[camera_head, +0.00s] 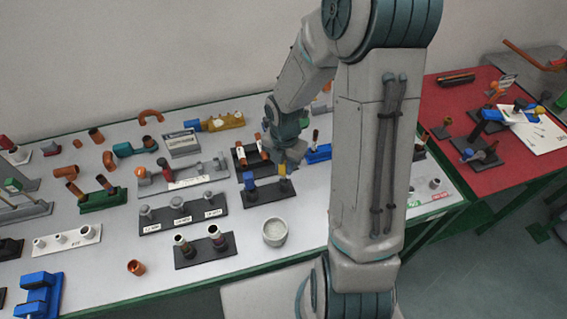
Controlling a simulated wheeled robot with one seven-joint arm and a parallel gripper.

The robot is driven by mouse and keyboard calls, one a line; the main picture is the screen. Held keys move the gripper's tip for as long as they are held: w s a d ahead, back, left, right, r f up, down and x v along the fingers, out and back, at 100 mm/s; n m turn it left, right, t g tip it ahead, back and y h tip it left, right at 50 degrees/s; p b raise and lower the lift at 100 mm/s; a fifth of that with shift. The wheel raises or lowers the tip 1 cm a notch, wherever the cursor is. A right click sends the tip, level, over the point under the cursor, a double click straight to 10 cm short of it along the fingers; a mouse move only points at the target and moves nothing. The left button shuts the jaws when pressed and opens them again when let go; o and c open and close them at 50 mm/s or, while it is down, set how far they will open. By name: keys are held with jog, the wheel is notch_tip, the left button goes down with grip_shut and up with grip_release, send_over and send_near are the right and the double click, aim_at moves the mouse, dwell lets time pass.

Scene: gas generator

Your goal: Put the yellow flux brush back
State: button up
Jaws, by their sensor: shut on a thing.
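The yellow flux brush (283,170) shows as a small yellow piece just under my gripper (284,162). My gripper is shut on it, and my wrist hides its upper part. The brush is roughly upright over the right part of a black stand (264,196). I cannot tell whether its lower end touches the stand. A blue-handled piece (249,181) stands upright at the left of the same stand. My fingertips are small and partly hidden here.
A pale round bowl (275,233) stands in front of the black stand. A black holder with copper pieces (252,155) is close behind. A blue tool (318,153) lies to the right, near my arm.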

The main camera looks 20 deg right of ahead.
jog(key=shift+f, duration=0.3)
jog(key=o, duration=0.9)
jog(key=shift+r, duration=0.1)
notch_tip(320, 180, up, 14)
jog(key=s+r+m+t, duration=0.1)
jog(key=s+m, duration=0.3)
jog(key=m, duration=0.5)
jog(key=s+r+m+t, duration=0.1)
jog(key=s+r+m, duration=0.3)
jog(key=m, duration=0.5)
jog(key=s+r+m+t, duration=0.1)
jog(key=s+r+m, duration=0.2)
jog(key=s+m, duration=0.3)
jog(key=shift+s+a+r+m+t, duration=0.1)
jog(key=shift+s+m+t, duration=0.05)
jog(key=shift+m, duration=0.55)
jog(key=shift+s+a+r+m+t, duration=0.1)
jog(key=shift+m+t, duration=0.05)
jog(key=shift+m, duration=0.55)
